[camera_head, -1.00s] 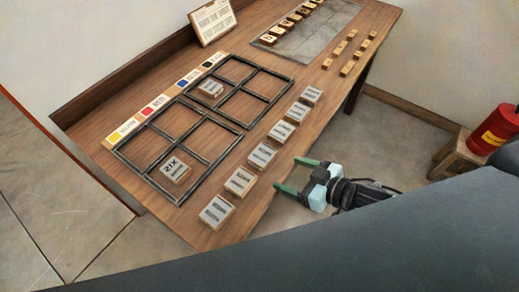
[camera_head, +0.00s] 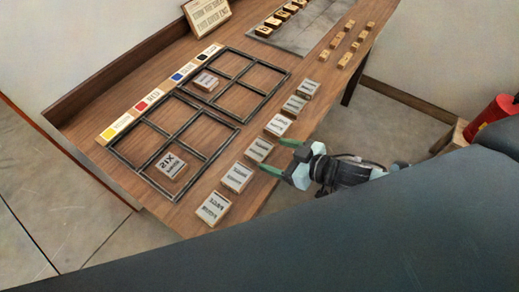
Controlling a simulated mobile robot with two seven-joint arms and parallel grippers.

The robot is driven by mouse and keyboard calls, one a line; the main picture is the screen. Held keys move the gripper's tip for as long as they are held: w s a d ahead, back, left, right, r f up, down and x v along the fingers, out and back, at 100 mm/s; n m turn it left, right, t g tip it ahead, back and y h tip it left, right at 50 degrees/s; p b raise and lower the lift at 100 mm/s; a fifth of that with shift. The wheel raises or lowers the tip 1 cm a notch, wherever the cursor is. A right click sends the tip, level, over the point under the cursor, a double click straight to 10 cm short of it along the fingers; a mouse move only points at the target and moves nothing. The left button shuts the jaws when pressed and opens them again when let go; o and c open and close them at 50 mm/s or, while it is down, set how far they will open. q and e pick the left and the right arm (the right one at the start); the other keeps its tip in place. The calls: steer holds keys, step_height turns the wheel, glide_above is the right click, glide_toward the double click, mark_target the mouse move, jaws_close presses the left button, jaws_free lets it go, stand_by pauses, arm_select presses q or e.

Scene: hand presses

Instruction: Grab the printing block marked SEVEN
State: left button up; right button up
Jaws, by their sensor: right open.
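Several pale printing blocks with dark lettering stand in a row along the table's near edge: a front block (camera_head: 213,208), a second (camera_head: 237,177), a third (camera_head: 259,150), a fourth (camera_head: 278,125) and others further back. Their lettering is too small to tell which is marked SEVEN. A block reading SIX (camera_head: 171,166) sits in the front compartment of the near black frame. My right gripper (camera_head: 272,156) is open and empty, with its green fingers pointing left at the third block, close to it; I cannot tell whether they touch. My left gripper is not in view.
Two black grid frames lie on the wooden table (camera_head: 160,215); the far frame (camera_head: 250,105) holds one block (camera_head: 206,82). Colour-marked tiles (camera_head: 149,99) line its left side. A sign (camera_head: 208,14), a grey slab (camera_head: 318,32) and small wooden pieces (camera_head: 344,60) are further back. A red canister (camera_head: 496,112) stands at right.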

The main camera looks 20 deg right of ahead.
mark_target(263, 151)
steer(key=shift+x, duration=2.35)
steer(key=shift+a+r, duration=0.1)
steer(key=shift+a, duration=0.05)
steer(key=shift+c, duration=0.4)
steer(key=c, duration=0.7)
